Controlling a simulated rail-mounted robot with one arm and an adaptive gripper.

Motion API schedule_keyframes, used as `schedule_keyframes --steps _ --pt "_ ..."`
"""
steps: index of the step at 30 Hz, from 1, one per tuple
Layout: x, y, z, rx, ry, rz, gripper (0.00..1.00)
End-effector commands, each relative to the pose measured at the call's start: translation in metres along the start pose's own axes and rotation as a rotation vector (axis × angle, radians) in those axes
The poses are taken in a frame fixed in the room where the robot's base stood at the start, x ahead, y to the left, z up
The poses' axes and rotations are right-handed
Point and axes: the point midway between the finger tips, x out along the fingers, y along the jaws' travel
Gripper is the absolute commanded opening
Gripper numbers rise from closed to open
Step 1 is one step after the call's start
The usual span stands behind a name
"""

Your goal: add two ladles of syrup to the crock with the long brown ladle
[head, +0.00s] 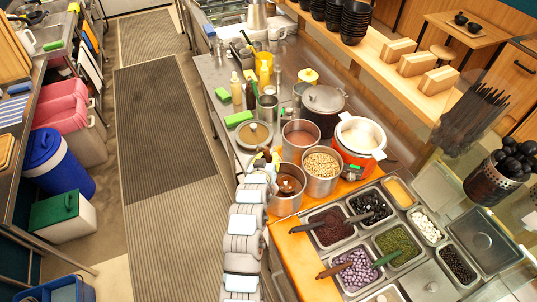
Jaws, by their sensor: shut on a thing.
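My gripper (268,158) is above the left rim of a steel pot of dark brown liquid (287,203), with my arm reaching up from below. It is shut on what appears to be the long brown ladle (288,186), whose brown end shows inside that pot. Its handle is mostly hidden by my gripper. I cannot tell whether the ladle is filled. A white-rimmed pot with an orange-red body (359,154), probably the crock, stands to the right. Its inside looks pale.
A pot of beans (322,180) and a pot of brown liquid (301,128) stand close by. A lidded dark pot (323,99) is behind. Topping trays (333,228) with several ladles fill the front right. The floor aisle left is clear.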

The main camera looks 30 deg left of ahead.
Motion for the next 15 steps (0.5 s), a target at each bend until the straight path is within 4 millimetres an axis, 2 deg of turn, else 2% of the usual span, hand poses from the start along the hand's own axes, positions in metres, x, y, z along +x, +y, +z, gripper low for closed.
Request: schedule_keyframes --steps 1,15 --pt "0.003 -0.002 0.008 0.0 0.0 0.0 0.0" --pt "0.018 -0.01 0.044 0.001 0.002 0.001 0.0"
